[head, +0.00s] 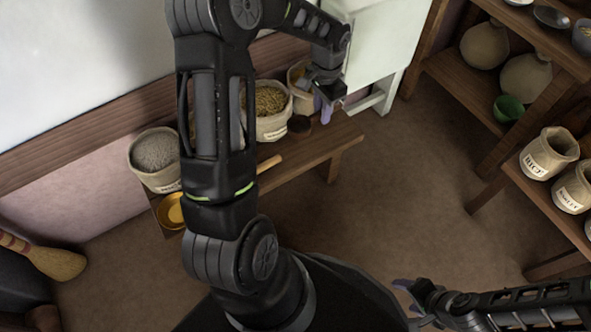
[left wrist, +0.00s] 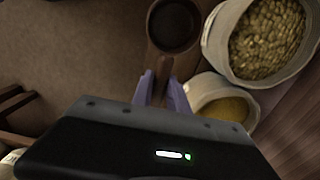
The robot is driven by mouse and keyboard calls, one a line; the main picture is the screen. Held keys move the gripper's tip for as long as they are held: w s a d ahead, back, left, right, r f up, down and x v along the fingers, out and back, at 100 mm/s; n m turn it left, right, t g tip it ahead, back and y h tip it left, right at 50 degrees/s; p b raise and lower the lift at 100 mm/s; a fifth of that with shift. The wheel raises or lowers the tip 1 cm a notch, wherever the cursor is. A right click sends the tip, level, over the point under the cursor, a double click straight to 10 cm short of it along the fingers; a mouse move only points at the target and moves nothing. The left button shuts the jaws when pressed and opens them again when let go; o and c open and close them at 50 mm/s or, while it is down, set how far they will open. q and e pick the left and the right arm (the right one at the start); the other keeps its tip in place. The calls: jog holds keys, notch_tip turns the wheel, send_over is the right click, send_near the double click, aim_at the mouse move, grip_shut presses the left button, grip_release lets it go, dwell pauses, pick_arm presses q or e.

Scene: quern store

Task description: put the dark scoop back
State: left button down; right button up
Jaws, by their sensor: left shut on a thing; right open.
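The dark scoop (head: 299,127) shows in the head view as a round dark bowl over the bench (head: 340,142), beside a sack of grain. In the left wrist view its bowl (left wrist: 173,27) is ahead of the fingers and looks empty. My left gripper (head: 324,108) is shut on its handle (left wrist: 162,68), between the purple fingertips. I cannot tell whether the scoop touches the bench. My right gripper (head: 408,302) is open at the lower right of the head view, over the floor, apart from everything.
A grain sack (head: 276,131), a sack of yellow meal (left wrist: 212,90) and a grey-filled sack (head: 147,178) stand on the bench. A brass scoop (head: 172,211) lies at its near left. Labelled sacks (head: 541,162) stand on right shelving. A broom (head: 60,262) is at lower left. Floor between is clear.

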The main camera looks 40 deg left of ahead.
pick_arm(q)
jog(key=shift+s+a+f, duration=0.1)
jog(key=shift+a+f, duration=0.1)
jog(key=shift+f, duration=0.35)
jog(key=shift+s+a+f, duration=0.1)
jog(key=shift+a+f, duration=0.1)
jog(key=shift+f, duration=0.35)
pick_arm(e)
jog(key=shift+w+f, duration=0.1)
jog(key=shift+f, duration=0.75)
pick_arm(q)
jog(key=b, duration=0.3)
send_over(316, 145)
jog(key=shift+f, duration=2.45)
pick_arm(e)
jog(key=shift+w+f, duration=0.15)
jog(key=shift+f, duration=0.95)
pick_arm(q)
jog(key=shift+f+b, duration=0.85)
jog(key=shift+f, duration=1.65)
pick_arm(e)
jog(key=shift+w+f, duration=0.2)
jog(key=shift+f, duration=1)
